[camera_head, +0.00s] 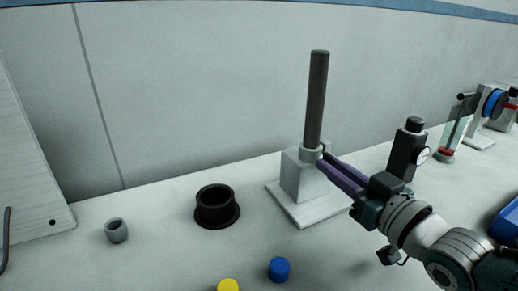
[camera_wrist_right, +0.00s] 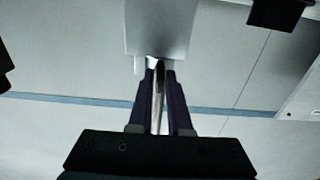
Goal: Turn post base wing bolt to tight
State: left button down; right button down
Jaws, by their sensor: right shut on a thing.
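The post base (camera_head: 302,174) is a light grey block on a flat square plate, and a dark upright post (camera_head: 317,98) stands in a collar on its top. My right gripper (camera_head: 322,160) reaches in from the right, its purple fingers at the upper right of the block beside the collar. In the right wrist view the fingers (camera_wrist_right: 160,75) close together at the edge of the grey block (camera_wrist_right: 160,30). The gripper is shut on the wing bolt, which the fingers hide almost wholly. My left gripper is not in view.
A black flanged cup (camera_head: 216,207), a small grey cup (camera_head: 116,231), a blue cap (camera_head: 279,269) and a yellow cap (camera_head: 228,285) stand on the table. A black device with a dial (camera_head: 407,148) stands behind my right arm. A blue bin (camera_head: 506,222) is at the right edge.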

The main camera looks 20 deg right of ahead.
dwell(0.5)
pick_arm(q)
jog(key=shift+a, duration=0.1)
pick_arm(e)
jog(key=c, duration=0.9)
grip_release()
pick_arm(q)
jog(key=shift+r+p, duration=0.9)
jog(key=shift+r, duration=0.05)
pick_arm(e)
jog(key=s, duration=1)
jog(key=shift+d, duration=0.4)
jog(key=shift+a+r, duration=0.1)
